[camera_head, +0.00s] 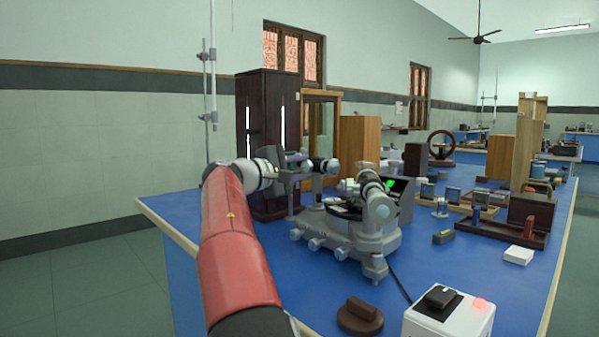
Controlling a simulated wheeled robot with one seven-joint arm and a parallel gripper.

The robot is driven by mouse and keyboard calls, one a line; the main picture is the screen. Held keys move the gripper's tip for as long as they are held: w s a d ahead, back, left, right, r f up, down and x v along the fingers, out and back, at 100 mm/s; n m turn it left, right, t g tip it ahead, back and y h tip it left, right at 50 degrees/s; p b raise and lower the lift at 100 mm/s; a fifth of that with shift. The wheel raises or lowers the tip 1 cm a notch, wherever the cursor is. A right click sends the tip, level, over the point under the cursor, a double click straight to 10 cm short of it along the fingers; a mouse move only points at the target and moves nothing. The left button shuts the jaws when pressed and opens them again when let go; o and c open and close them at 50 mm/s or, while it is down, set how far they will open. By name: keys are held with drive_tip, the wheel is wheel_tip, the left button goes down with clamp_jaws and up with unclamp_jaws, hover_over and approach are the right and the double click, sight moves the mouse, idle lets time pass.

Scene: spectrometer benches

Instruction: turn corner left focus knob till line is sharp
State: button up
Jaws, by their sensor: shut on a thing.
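A pale grey spectrometer (345,236) stands on the corner of the blue bench (185,212), with several round knobs around its base. My red and white arm reaches in from the bottom, and my gripper (300,172) is at the spectrometer's left side, at the height of its upper tubes. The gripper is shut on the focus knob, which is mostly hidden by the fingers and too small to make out. A small dark screen (391,185) behind the spectrometer shows a green patch. I cannot tell how sharp any line on it is.
A tall dark cabinet (267,125) stands close behind my gripper. A white box (450,318) with a red light and a brown round piece (359,317) lie in front. Wooden blocks and instruments crowd the bench's right side. Bare bench top shows at the left edge.

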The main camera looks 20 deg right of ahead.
drive_tip(key=shift+m, duration=0.4)
drive_tip(key=o, duration=1)
drive_tip(key=b+v, duration=0.1)
drive_tip(key=v, duration=0.6)
drive_tip(key=shift+s+a, duration=0.15)
drive_tip(key=shift+a, duration=0.2)
